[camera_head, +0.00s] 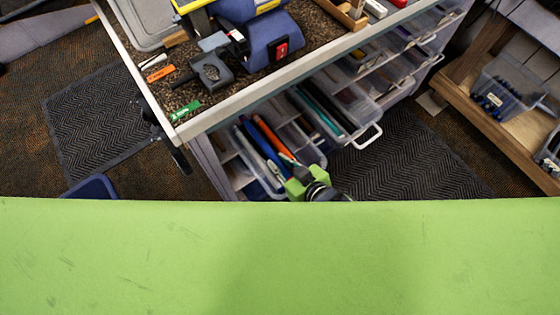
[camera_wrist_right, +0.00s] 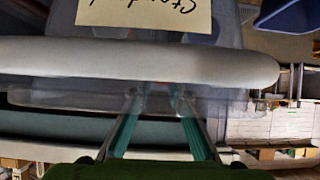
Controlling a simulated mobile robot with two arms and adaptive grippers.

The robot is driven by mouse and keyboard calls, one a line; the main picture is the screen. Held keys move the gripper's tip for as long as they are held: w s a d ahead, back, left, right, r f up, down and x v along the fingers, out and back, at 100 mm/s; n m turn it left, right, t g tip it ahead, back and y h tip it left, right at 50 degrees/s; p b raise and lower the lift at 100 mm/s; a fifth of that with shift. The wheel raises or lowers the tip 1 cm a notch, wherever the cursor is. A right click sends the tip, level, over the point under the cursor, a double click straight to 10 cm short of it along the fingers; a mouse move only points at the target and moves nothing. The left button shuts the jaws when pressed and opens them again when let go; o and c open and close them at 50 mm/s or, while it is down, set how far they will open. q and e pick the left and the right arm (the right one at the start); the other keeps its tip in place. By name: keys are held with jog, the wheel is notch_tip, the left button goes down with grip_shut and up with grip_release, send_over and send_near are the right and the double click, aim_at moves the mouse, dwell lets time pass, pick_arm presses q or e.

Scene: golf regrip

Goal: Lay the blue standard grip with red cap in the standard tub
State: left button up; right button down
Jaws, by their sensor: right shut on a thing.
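An open clear tub (camera_head: 310,157) is pulled out below the bench and holds long grips, among them a blue one (camera_head: 256,148) and an orange one (camera_head: 270,135). I cannot make out a red cap on the blue one. My right gripper (camera_head: 312,186) is at the tub's front. In the right wrist view its teal fingers (camera_wrist_right: 158,95) close in at a pale handle bar (camera_wrist_right: 150,57). A yellow note (camera_wrist_right: 150,12) with partly cut-off handwriting, apparently "Standard", is beyond the bar. The gripper is shut on that handle; the fingertips are partly hidden. My left gripper is not in view.
A second open tub (camera_head: 375,132) with a white handle is to the right. The bench top (camera_head: 205,95) above carries a blue machine (camera_head: 270,40), an orange piece (camera_head: 160,72) and a green piece (camera_head: 185,111). A wooden shelf (camera_head: 490,125) with bins is at right.

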jog(key=shift+f, duration=0.35)
jog(key=c, duration=1.8)
grip_release()
jog(key=shift+c, duration=0.2)
jog(key=shift+s, duration=0.1)
jog(key=v, duration=1.2)
